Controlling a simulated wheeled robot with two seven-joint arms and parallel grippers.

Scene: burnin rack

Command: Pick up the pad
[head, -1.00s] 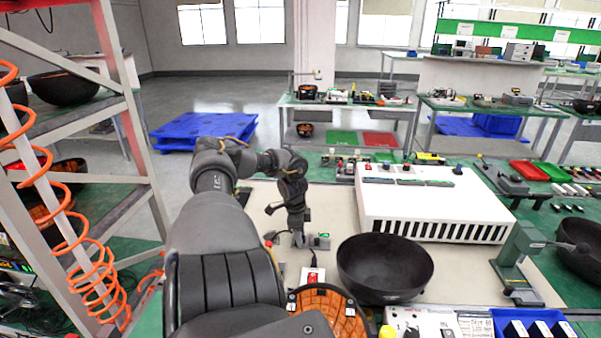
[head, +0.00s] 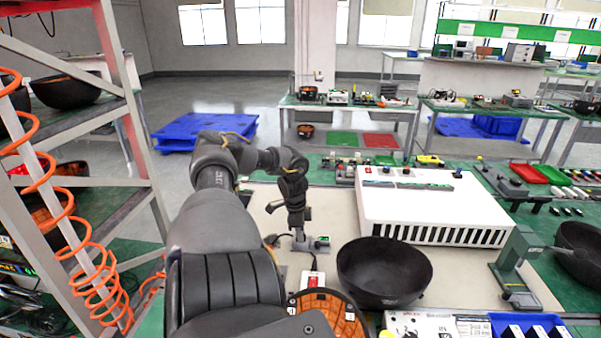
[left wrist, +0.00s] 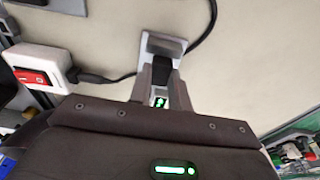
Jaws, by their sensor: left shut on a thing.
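My left gripper (head: 299,232) points down at the beige mat, left of the dark bowl. In the left wrist view the fingers (left wrist: 163,88) are closed around a small dark piece (left wrist: 160,63), which I take to be the pad. A pale grey plate (left wrist: 163,43) shows at the fingertips, close to the mat. In the head view a small grey piece with a green mark (head: 321,241) shows beside the fingertips. The fingers hide part of the held thing, and I cannot tell whether it is clear of the mat. My right gripper is not in view.
A black cable (left wrist: 205,45) runs near the fingertips. A white box with a red switch (left wrist: 42,66) lies left of them. A dark bowl (head: 384,270), a large white slotted unit (head: 435,207) and a green stand (head: 515,265) stand to the right. Bare mat (head: 335,205) lies between.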

